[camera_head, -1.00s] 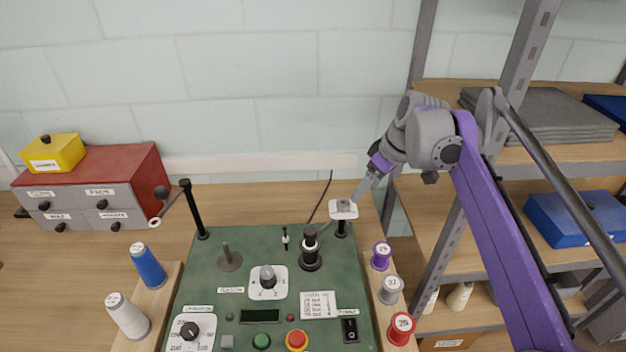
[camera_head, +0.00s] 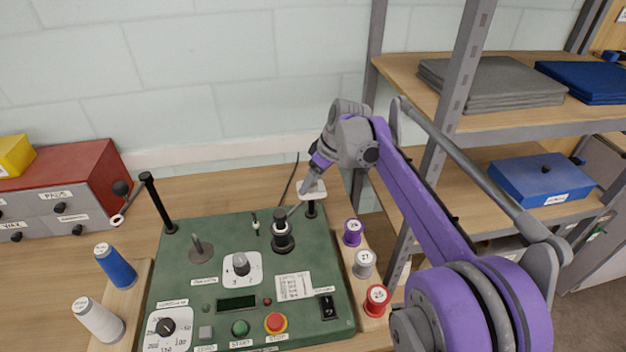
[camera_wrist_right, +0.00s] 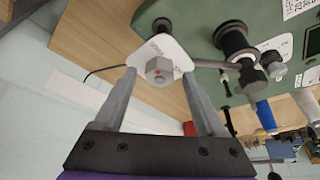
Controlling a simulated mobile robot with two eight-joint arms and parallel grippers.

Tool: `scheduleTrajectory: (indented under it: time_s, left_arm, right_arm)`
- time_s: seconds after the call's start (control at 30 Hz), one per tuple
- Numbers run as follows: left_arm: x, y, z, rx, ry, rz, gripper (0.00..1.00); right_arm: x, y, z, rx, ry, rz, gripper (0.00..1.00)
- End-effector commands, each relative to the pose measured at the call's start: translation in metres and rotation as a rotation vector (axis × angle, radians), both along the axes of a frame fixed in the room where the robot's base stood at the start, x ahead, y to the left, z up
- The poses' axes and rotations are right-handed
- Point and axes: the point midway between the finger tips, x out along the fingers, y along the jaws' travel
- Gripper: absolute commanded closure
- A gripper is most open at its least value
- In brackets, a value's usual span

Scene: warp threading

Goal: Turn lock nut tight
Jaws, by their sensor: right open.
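The lock nut is a grey hexagonal nut (camera_wrist_right: 159,71) with a small reddish spot in its middle. It sits on a white labelled plate (camera_wrist_right: 150,52), which in the head view (camera_head: 316,195) is on a black post at the back right of the green panel. My right gripper (camera_wrist_right: 160,74) is open, with its fingertips on either side of the nut. I cannot tell whether they touch it. In the head view the right gripper (camera_head: 306,190) reaches down to the plate from behind, and its fingers partly hide the nut. My left gripper is not in view.
The green panel (camera_head: 215,265) carries knobs, buttons and a black post (camera_head: 283,232) close to the gripper. Purple, grey and red spools (camera_head: 376,300) line its right side. A shelf rack (camera_head: 462,75) stands at the right. Bare table (camera_head: 215,190) lies behind the panel.

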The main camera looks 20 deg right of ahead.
Motion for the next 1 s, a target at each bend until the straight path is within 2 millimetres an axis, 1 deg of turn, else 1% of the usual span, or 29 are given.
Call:
scheduleTrajectory:
  time_s: [0.23, 0.27, 0.3, 0.37, 0.4, 0.47, 0.6, 0.67, 1.0]
  left_arm:
    - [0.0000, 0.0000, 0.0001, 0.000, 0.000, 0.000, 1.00]
    - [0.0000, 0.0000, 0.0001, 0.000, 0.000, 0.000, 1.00]
    - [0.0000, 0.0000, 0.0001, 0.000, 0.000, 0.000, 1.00]
    - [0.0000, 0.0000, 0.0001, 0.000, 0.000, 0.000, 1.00]
    - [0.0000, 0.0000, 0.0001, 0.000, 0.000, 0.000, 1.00]
    - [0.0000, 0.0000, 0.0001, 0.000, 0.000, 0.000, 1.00]
    - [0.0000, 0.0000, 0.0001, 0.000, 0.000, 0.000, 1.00]
    - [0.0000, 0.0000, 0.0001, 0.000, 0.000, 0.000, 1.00]
    - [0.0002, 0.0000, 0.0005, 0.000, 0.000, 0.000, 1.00]
  right_arm:
    - [0.0004, 0.0002, -0.0009, 0.000, 0.000, 0.000, 0.27]
    - [0.0004, 0.0002, -0.0008, 0.000, 0.000, 0.000, 0.29]
    - [0.0004, 0.0002, -0.0008, 0.000, 0.000, 0.000, 0.36]
    - [0.0003, 0.0002, -0.0007, 0.000, 0.000, 0.000, 0.47]
    - [0.0003, 0.0002, -0.0007, 0.000, 0.000, 0.000, 0.54]
    - [0.0004, 0.0001, -0.0006, 0.000, 0.000, -0.001, 0.65]
    - [0.0003, 0.0002, -0.0006, 0.000, 0.000, -0.001, 0.90]
    - [0.0002, 0.0000, -0.0006, 0.000, 0.000, -0.001, 1.00]
    - [0.0000, 0.0007, -0.0004, 0.000, 0.000, -0.029, 1.00]
